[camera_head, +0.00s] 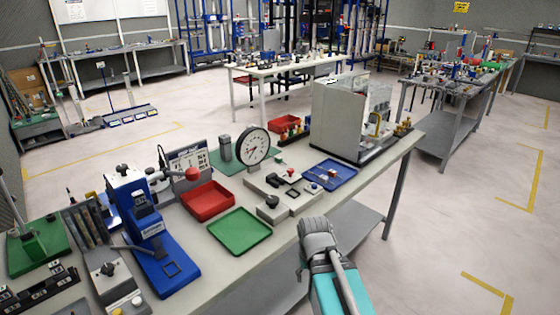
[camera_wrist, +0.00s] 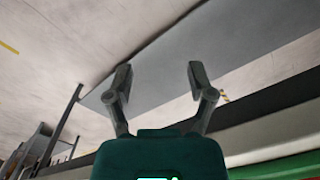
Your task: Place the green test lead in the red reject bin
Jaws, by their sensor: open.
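An empty red bin (camera_head: 207,201) sits on the workbench (camera_head: 225,281), left of the dial gauge. A smaller red bin (camera_head: 284,124) with things in it stands further back; I cannot tell which one is the reject bin. I cannot make out the green test lead in either view. A blue tray (camera_head: 330,174) holds small parts, too small to identify. My gripper (camera_head: 313,232) is at the bench's front edge, right of the green tray. In the wrist view my gripper (camera_wrist: 160,76) is open, with nothing between its fingers.
An empty green tray (camera_head: 239,232) lies in front of the red bin. A blue press (camera_head: 147,235) stands left, a round dial gauge (camera_head: 252,147) behind, and a grey cabinet (camera_head: 338,115) at the bench's far right end. The floor right of the bench is clear.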

